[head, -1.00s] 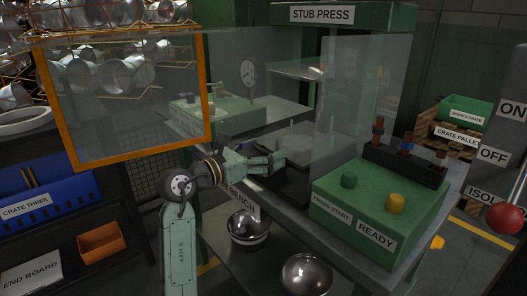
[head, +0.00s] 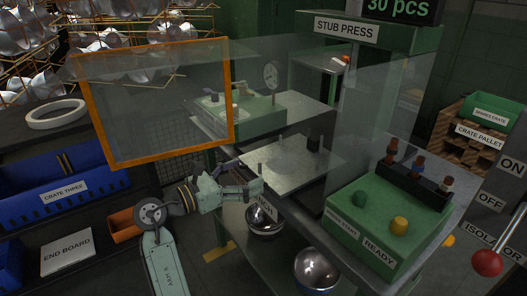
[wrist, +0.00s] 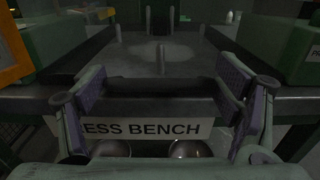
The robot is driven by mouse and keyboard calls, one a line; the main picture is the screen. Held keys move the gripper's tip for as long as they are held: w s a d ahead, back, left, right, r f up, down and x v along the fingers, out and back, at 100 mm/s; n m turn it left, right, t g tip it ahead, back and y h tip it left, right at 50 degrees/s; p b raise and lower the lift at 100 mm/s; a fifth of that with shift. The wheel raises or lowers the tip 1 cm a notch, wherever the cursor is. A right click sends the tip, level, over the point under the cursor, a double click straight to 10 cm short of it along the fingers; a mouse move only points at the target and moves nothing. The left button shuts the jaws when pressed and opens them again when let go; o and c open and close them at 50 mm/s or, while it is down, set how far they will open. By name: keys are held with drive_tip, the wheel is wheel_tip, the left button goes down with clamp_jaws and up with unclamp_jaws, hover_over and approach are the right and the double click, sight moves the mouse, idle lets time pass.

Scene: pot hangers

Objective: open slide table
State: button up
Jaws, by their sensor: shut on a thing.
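The slide table (head: 288,166) is a pale grey plate with upright pins, at the front of the stub press (head: 345,30). In the wrist view the plate (wrist: 190,65) lies straight ahead, with a dark bar (wrist: 160,106) along its near edge. My gripper (head: 252,190) is at the table's front edge. In the wrist view its two fingers (wrist: 162,88) stand wide apart, one at each end of the dark bar, and grip it. The fingers partly hide the bar's ends. The bench label is just below the bar.
An orange-framed clear panel (head: 226,100) stands left of the press, above my arm. Metal bowls (head: 315,268) sit on the shelf below. A red-knobbed lever (head: 487,263) is far right.

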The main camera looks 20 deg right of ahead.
drive_tip(key=shift+p+v, duration=0.55)
drive_tip(key=shift+v, duration=0.85)
drive_tip(key=shift+w, duration=0.15)
drive_tip(key=o, duration=1.4)
drive_tip(key=shift+a, duration=0.1)
drive_tip(key=v, duration=1.2)
